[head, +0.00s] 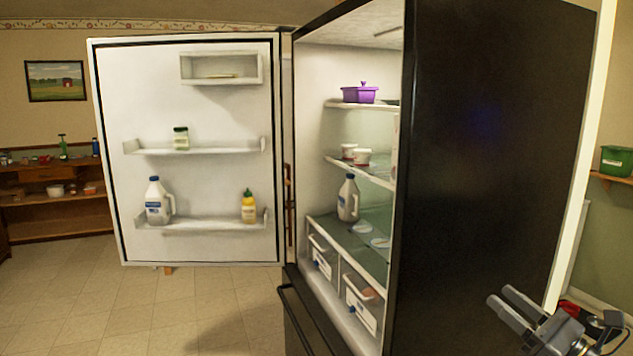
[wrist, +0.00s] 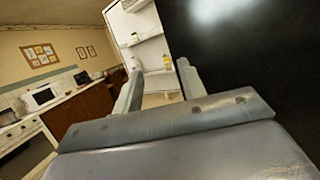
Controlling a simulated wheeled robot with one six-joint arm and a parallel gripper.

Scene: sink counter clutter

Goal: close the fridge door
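The fridge door (head: 205,105) stands wide open in the head view, swung out to the left with its white inner side and shelves facing me. It also shows in the wrist view (wrist: 150,25), beyond the fingers. The fridge body (head: 480,150) is black, and its side fills the right of the head view. My gripper (head: 500,301) is at the lower right of the head view, beside the black side and apart from the door. In the wrist view its two fingers (wrist: 157,82) are spread with nothing between them.
The door shelves hold a white jug (head: 158,203), a yellow bottle (head: 248,207) and a jar (head: 181,139). A freezer drawer handle (head: 300,318) sticks out low at the front. A wooden shelf unit (head: 60,205) stands at left. The tiled floor (head: 130,310) before the door is clear.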

